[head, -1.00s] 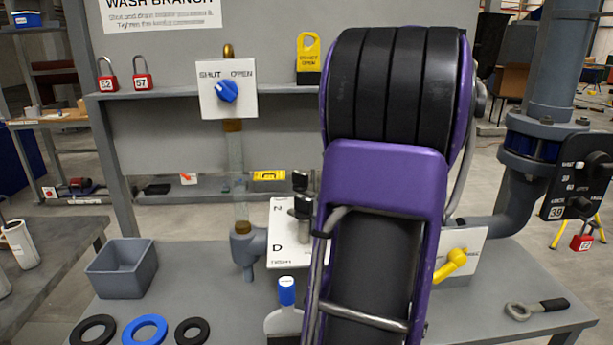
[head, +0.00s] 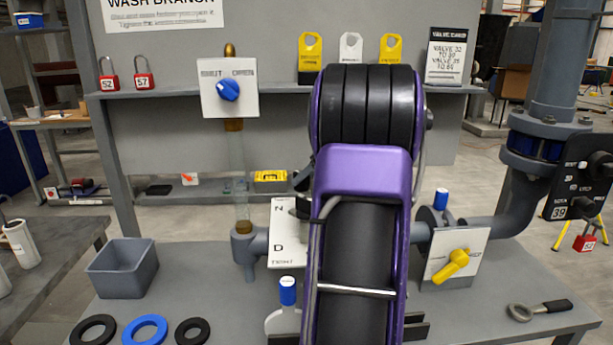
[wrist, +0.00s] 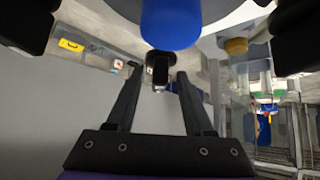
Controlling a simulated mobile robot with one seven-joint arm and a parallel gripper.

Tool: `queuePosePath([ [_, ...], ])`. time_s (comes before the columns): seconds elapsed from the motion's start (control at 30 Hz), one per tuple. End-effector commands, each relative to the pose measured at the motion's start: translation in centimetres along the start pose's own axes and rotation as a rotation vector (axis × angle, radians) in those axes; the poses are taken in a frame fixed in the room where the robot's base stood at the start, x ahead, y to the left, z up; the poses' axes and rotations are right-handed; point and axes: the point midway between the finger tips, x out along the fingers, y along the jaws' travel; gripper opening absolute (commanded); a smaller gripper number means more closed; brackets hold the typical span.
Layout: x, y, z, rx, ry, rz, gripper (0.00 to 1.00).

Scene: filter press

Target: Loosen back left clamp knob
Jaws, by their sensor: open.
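In the wrist view a blue knob (wrist: 172,22) is large and close at the top centre. My gripper (wrist: 160,30) appears as dark finger shapes in the two upper corners, spread wide, with the knob between them and clear gaps on both sides. In the head view my purple arm covers the middle of the press, so the back left knob and my fingertips are hidden or unclear. A front left blue knob (head: 288,291) stands left of my arm, and a back right blue knob (head: 441,199) shows right of it.
A yellow-handled valve (head: 453,264) stands right of my arm, and a white N/D plate (head: 284,233) left of it. A grey bin (head: 122,269), rings (head: 145,329) and a wrench (head: 540,309) lie on the bench. A shelf (head: 270,90) runs behind.

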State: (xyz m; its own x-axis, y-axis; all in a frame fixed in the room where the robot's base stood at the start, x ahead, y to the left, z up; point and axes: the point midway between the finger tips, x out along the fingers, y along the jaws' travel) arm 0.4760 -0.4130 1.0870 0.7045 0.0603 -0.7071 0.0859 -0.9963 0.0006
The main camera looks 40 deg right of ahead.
Motion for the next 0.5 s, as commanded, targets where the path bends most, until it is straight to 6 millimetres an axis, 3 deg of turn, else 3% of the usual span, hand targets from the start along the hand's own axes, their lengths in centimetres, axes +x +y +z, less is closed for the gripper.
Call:
queuePosePath([
  [0.1,-0.01,0.01,0.00,0.000,0.000,0.000,0.51],
  [0.4,-0.04,0.01,0.01,0.001,0.000,0.000,0.00],
  [0.5,-0.04,0.01,0.02,0.001,0.000,0.000,0.00],
])
